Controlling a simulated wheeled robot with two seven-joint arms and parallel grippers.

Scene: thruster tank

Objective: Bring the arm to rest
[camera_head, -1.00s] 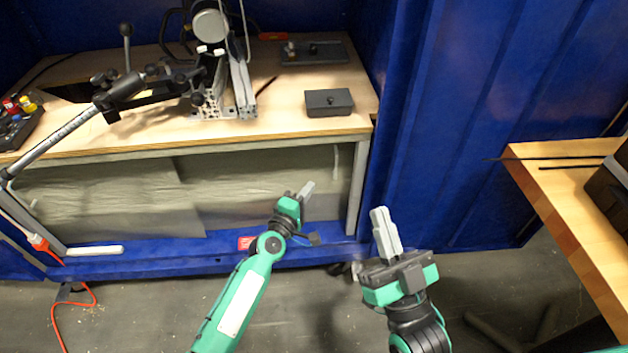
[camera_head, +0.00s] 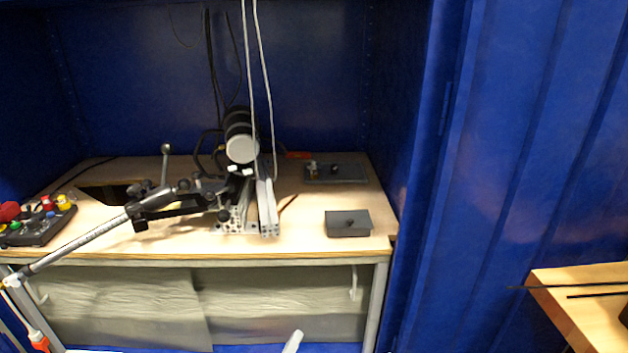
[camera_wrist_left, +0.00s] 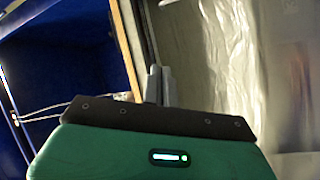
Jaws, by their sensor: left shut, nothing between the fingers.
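My left gripper (camera_head: 293,342) shows only as light grey fingertips at the bottom edge of the head view, in front of the bench's lower curtain. In the left wrist view its grey fingers (camera_wrist_left: 160,85) are together, with nothing between them. The wooden bench edge and the pale curtain lie beyond them. The rest of my left arm is outside the head view. My right gripper is in neither current view.
A wooden workbench (camera_head: 300,215) stands in a blue enclosure. It carries a thruster on an aluminium frame (camera_head: 240,150), a jointed clamp arm (camera_head: 95,235), a grey box (camera_head: 348,223) and a button panel (camera_head: 40,224). Another wooden table (camera_head: 590,310) is at right.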

